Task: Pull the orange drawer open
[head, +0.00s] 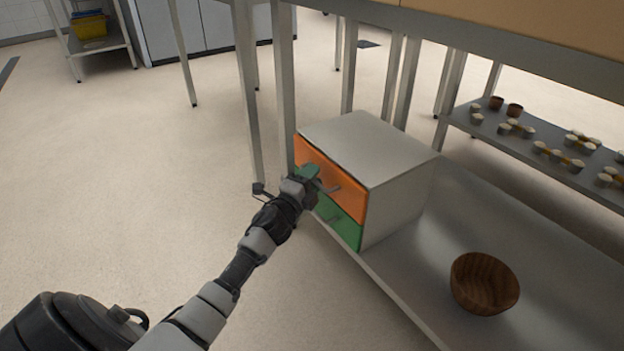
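A grey drawer cabinet (372,146) stands on the lower shelf of a metal table. Its upper front is the orange drawer (345,190), which looks flush with the cabinet. The green drawer (347,228) is below it, with a small grey handle. My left gripper (322,184) is in front of the left half of the orange drawer, at its grey handle. The gripper and a greenish patch beside it cover part of the drawer front. I cannot tell whether the fingers are closed on the handle. My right gripper is not in view.
A wooden bowl (483,283) sits on the metal shelf (420,262) right of the cabinet. Table legs (247,90) rise behind and left of the cabinet. Another shelf at right holds several small cups. The floor (130,190) in front of the drawers is clear.

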